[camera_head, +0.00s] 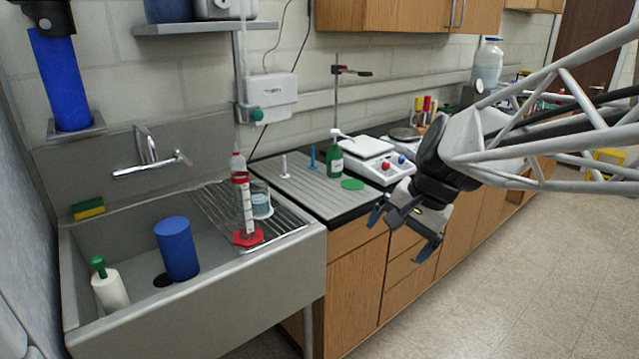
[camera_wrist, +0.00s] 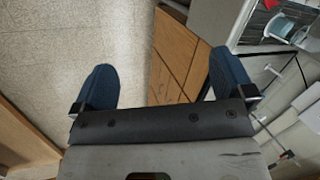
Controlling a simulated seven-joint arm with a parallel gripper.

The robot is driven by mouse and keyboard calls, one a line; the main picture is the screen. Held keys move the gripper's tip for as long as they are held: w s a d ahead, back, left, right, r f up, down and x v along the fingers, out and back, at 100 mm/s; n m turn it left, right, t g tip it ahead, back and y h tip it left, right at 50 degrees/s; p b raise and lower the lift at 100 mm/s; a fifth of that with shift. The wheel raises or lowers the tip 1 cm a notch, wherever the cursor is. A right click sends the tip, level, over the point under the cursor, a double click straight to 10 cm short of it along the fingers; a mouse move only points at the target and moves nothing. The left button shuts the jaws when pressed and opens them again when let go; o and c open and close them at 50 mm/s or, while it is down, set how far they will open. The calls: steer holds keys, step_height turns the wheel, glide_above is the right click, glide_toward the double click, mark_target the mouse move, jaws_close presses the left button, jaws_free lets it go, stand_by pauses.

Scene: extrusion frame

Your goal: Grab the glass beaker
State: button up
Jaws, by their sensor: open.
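The glass beaker (camera_head: 262,203) stands upright on the ribbed draining side of the sink. It is clear with a bluish tint, and a cylinder with a red base partly hides it. My gripper (camera_head: 402,232) is open and empty, in the air in front of the wooden cabinets, well right of the beaker. In the wrist view, the open blue fingers (camera_wrist: 165,65) have floor and cabinet fronts between them. A round glassy shape at that view's top right (camera_wrist: 285,26) looks like the beaker, cut by angle and edge.
The red-based cylinder (camera_head: 246,210) stands close at the beaker's left front. The sink (camera_head: 205,318) holds a blue cylinder (camera_head: 177,249) and a white bottle (camera_head: 110,290). A green bottle (camera_head: 335,162) and a hotplate (camera_head: 368,160) stand on the counter. The space in front of the cabinets is free.

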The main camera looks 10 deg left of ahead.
steer(key=w+a+f+m+g+y, duration=0.1)
steer(key=w+a+m+y, duration=0.15)
steer(key=w+a, duration=0.65)
steer(key=w+a+f+m+y, duration=0.1)
steer(key=w+a+m+y, duration=0.3)
steer(key=w, duration=0.8)
steer(key=m+y, duration=0.3)
steer(key=m, duration=0.3)
glide_toward(258, 187)
steer(key=s+a, duration=0.1)
steer(key=s, duration=0.2)
steer(key=shift+r, duration=0.35)
steer(key=shift+a, duration=0.1)
steer(key=shift+x, duration=1.25)
steer(key=shift+x, duration=2.6)
